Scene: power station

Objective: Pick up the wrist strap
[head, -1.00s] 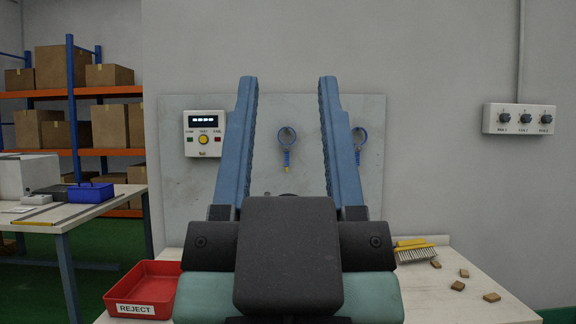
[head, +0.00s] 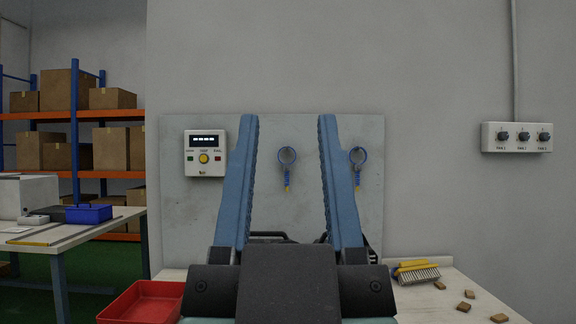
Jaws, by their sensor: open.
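Two blue wrist straps hang on the grey wall panel (head: 300,210). One strap (head: 287,166) is looped at its top, has a yellow lower part, and shows between my fingers. The other strap (head: 357,166) hangs to its right, beside my right finger, which partly overlaps it in the picture. My gripper (head: 287,125) is open, its two blue fingers pointing toward the panel and spread on both sides of the middle strap. Nothing is held. I cannot tell how far the fingertips are from the panel.
A tester box (head: 205,153) is on the panel's left. A red tray (head: 142,303), a brush (head: 414,272) and several small brown blocks (head: 464,307) are on the bench below. A switch box (head: 516,137) is on the right wall. A shelf (head: 120,115) and side table stand left.

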